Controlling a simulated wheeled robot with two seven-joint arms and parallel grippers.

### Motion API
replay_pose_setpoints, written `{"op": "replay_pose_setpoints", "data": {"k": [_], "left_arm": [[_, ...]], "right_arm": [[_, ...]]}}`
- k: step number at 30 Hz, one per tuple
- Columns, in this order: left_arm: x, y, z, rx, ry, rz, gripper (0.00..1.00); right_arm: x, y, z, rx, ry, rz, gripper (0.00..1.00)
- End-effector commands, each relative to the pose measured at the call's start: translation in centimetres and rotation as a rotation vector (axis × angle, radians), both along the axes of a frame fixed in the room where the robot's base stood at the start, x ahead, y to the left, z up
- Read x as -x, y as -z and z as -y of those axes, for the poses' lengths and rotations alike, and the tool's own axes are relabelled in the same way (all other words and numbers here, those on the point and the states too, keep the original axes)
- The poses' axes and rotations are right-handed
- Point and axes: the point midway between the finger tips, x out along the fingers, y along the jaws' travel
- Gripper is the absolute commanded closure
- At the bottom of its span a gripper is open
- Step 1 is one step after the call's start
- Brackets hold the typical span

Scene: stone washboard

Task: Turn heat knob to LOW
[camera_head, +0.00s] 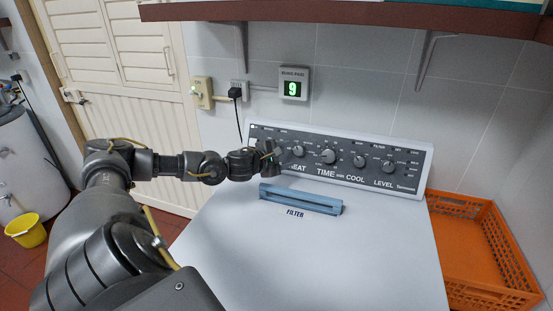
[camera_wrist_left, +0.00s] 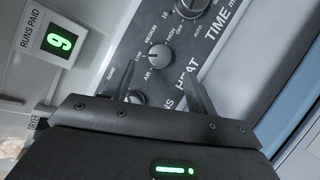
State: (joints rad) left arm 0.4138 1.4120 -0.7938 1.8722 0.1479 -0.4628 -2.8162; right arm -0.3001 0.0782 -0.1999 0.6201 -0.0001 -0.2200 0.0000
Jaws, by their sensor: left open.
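The heat knob (camera_head: 298,151) is a small round dark knob with a light face on the dryer's control panel, above the word HEAT. My left gripper (camera_head: 272,150) is at the panel's left end, left of the heat knob. In the wrist view its open fingers (camera_wrist_left: 161,90) stand apart, with another knob (camera_wrist_left: 136,97) partly visible between them. My right gripper is not in view.
The time knob (camera_head: 328,156) and more knobs lie right along the panel (camera_head: 410,178). A blue-grey filter handle (camera_head: 300,199) rises from the white top (camera_head: 330,265) below. A RUNS PAID display (camera_head: 293,84) shows 9. An orange crate (camera_head: 485,245) stands right; a shelf (camera_head: 350,12) overhangs.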

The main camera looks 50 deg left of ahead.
Motion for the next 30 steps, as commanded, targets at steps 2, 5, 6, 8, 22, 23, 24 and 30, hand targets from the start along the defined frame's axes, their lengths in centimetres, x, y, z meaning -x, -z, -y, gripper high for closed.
{"op": "replay_pose_setpoints", "data": {"k": [2, 5, 6, 8, 22, 23, 24, 30], "left_arm": [[1.5, 0.1, 0.0, -0.006, -0.001, -0.003, 0.43], [2.9, -0.4, 0.1, -0.005, 0.000, -0.003, 0.43], [3.3, -0.5, 0.1, -0.004, -0.001, -0.001, 0.43], [3.9, -0.7, 0.2, -0.003, -0.001, -0.002, 0.43], [4.8, -1.3, 0.3, 0.001, -0.001, 0.000, 0.43], [4.8, -1.3, 0.3, 0.001, -0.001, 0.000, 0.43], [4.8, -1.3, 0.3, 0.001, -0.001, 0.000, 0.43], [4.8, -1.3, 0.3, 0.001, -0.001, 0.000, 0.43]], "right_arm": [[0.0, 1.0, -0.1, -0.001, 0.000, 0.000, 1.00], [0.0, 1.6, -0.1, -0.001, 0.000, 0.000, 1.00], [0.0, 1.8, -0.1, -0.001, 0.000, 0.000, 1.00], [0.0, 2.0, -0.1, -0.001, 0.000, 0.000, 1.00], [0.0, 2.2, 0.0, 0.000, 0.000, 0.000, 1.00], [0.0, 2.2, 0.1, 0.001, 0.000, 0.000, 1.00], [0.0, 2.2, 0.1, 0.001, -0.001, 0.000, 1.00], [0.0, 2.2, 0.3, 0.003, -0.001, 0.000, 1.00]]}}
